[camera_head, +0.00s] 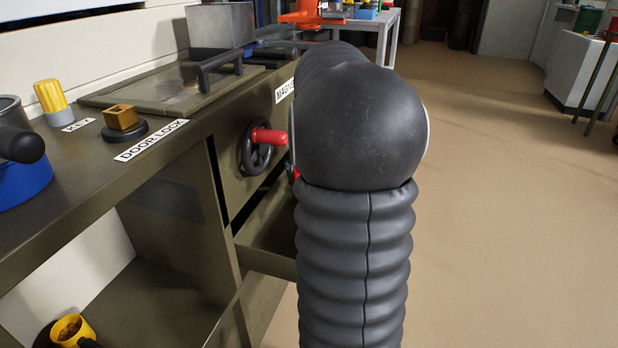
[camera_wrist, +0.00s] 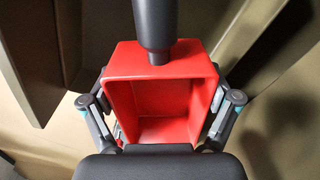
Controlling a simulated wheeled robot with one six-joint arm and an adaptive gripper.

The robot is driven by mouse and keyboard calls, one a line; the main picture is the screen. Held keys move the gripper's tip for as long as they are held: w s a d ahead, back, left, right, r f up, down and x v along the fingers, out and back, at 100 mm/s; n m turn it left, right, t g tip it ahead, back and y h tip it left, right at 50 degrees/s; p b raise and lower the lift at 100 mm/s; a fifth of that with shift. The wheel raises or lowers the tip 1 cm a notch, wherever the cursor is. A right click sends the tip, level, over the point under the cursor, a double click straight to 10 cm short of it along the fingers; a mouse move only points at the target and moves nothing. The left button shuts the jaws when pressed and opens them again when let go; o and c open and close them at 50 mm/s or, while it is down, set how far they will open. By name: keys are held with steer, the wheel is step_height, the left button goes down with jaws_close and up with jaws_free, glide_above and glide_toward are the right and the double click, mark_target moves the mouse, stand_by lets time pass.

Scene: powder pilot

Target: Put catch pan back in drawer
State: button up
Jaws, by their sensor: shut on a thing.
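The red catch pan (camera_wrist: 150,98), an open box, fills the middle of the wrist view. My gripper (camera_wrist: 162,125) is shut on it, with a finger at each side wall. A dark grey cylinder (camera_wrist: 155,25) overlaps the pan's far rim; I cannot tell whether it is joined to it. In the head view my arm hides the gripper and nearly all of the pan; only a small red patch shows at the arm's left edge. An open drawer (camera_head: 266,240) juts from the olive bench, partly hidden behind my arm.
The olive bench (camera_head: 190,150) stands on the left, with a red-handled wheel (camera_head: 258,147) on its front. A yellow knob (camera_head: 51,97) and a square brass knob (camera_head: 120,117) stand on top. A yellow cup-like part (camera_head: 72,330) lies below. The floor (camera_head: 500,220) on the right is clear.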

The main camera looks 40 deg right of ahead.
steer(key=shift+w+d+f, duration=0.4)
steer(key=shift+w+f, duration=0.2)
steer(key=shift+w, duration=0.05)
steer(key=shift+w+d+f, duration=0.4)
steer(key=shift+w+f, duration=0.15)
steer(key=shift+w, duration=0.1)
steer(key=shift+f, duration=0.1)
steer(key=shift+f+b, duration=0.35)
steer(key=shift+f, duration=0.15)
steer(key=o, duration=1.5)
steer(key=r+p, duration=0.2)
steer(key=r, duration=1.1)
steer(key=shift+s+r+p, duration=0.1)
steer(key=shift+s+p, duration=0.1)
steer(key=shift+p, duration=0.2)
